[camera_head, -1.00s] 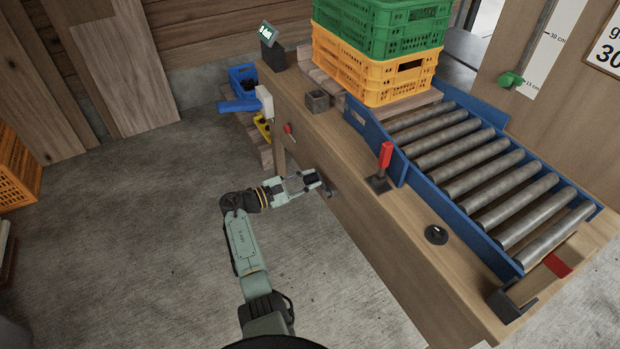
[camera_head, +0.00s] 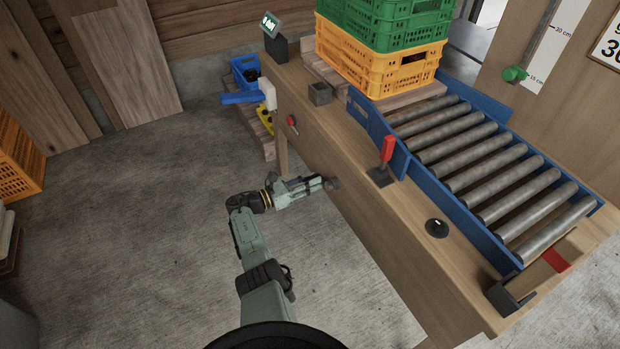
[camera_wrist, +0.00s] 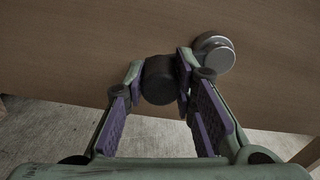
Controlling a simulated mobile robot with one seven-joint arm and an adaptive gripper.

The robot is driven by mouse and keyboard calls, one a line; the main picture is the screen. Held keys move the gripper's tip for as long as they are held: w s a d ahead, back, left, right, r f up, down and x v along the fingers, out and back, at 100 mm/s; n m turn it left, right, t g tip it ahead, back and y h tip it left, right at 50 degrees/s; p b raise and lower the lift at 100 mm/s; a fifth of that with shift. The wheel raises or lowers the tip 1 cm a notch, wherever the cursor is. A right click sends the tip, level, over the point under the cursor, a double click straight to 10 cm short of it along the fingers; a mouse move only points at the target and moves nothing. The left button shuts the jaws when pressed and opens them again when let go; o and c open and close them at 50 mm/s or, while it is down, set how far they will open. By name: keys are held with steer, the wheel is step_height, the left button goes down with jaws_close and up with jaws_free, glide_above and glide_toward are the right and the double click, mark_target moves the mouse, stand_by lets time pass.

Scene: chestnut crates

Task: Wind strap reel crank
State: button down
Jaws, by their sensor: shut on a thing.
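The strap reel's crank is on the side face of the wooden bench. In the wrist view its dark round handle (camera_wrist: 160,80) sits between the fingertips, and a silver round hub (camera_wrist: 214,53) is just to the right and above, against the wood panel. My gripper (camera_wrist: 160,82) is shut on the handle, one purple-padded finger on each side. In the head view my gripper (camera_head: 322,184) reaches right to the bench side, where a dark round part (camera_head: 333,184) shows at its tip. The fingers hide most of the crank there, and no strap can be made out.
The bench (camera_head: 350,195) carries a roller conveyor (camera_head: 480,165), a red-handled lever (camera_head: 387,150), a black knob (camera_head: 437,228) and a stacked yellow crate (camera_head: 380,70) and green crate (camera_head: 390,25). A blue bin (camera_head: 245,75) stands beyond.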

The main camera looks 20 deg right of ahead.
steer(key=shift+s+f+n, duration=0.25)
steer(key=shift+f+n, duration=0.1)
steer(key=shift+n, duration=0.15)
steer(key=c, duration=1.3)
jaws_free()
steer(key=shift+w+r, duration=0.1)
steer(key=s+a, duration=0.2)
steer(key=a, duration=0.9)
steer(key=shift+a, duration=0.4)
